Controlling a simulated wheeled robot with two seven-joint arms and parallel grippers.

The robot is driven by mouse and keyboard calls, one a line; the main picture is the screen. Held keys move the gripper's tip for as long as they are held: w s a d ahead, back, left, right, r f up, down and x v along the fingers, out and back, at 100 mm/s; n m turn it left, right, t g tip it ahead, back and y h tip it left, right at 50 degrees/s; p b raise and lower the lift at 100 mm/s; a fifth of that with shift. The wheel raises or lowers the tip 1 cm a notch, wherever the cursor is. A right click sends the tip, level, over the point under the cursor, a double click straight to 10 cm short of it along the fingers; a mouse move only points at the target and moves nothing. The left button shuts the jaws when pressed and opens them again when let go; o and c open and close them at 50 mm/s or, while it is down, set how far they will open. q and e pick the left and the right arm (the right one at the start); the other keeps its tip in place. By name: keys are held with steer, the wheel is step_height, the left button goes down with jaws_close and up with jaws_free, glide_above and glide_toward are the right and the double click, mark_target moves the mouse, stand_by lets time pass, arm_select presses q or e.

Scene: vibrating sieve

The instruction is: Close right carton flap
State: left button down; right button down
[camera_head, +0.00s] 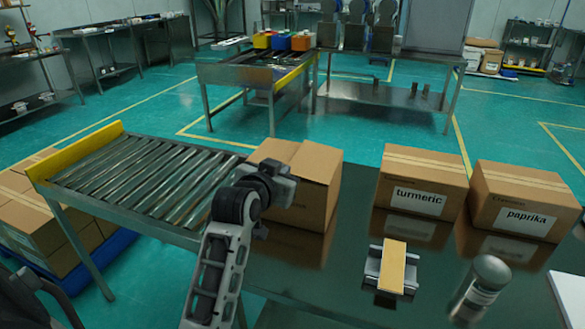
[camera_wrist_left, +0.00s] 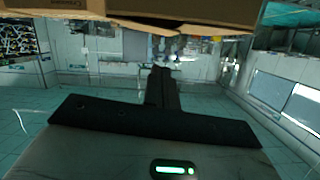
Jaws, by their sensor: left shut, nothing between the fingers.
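The open-looking carton (camera_head: 318,200) stands on the dark table at the right end of the roller conveyor. Its right flap (camera_head: 317,163) lies nearly level across the top, with a slightly raised edge. The left flap (camera_head: 274,151) is beside it, and a seam shows between them. My left gripper (camera_head: 285,181) is in front of the carton's left front side and hides part of it; I cannot tell if it touches. In the left wrist view its fingers (camera_wrist_left: 161,88) are together and empty, below the carton's cardboard edge (camera_wrist_left: 200,17). My right gripper is out of view.
Closed turmeric (camera_head: 425,180) and paprika (camera_head: 522,199) cartons stand to the right. A tape holder (camera_head: 392,270) and a jar (camera_head: 482,285) are nearer on the table. The roller conveyor (camera_head: 140,180) is at the left. Table between carton and holder is clear.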

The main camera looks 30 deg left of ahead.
arm_select(q)
step_height(320, 180, up, 2)
steer(key=w+a+r, duration=0.1)
steer(key=a, duration=0.1)
glide_toward(296, 157)
steer(key=shift+n, duration=0.3)
steer(key=w+r, duration=0.1)
steer(key=w, duration=0.1)
steer(key=w+r, duration=0.2)
steer(key=shift+a+r, duration=0.2)
steer(key=shift+r, duration=0.1)
steer(key=f, duration=0.3)
steer(key=shift+w+a+f, duration=0.15)
steer(key=shift+a, duration=0.05)
steer(key=shift+f, duration=0.45)
steer(key=shift+a+f+n+p, duration=0.15)
steer(key=shift+f+n+p, duration=0.15)
steer(key=shift+f+n, duration=0.1)
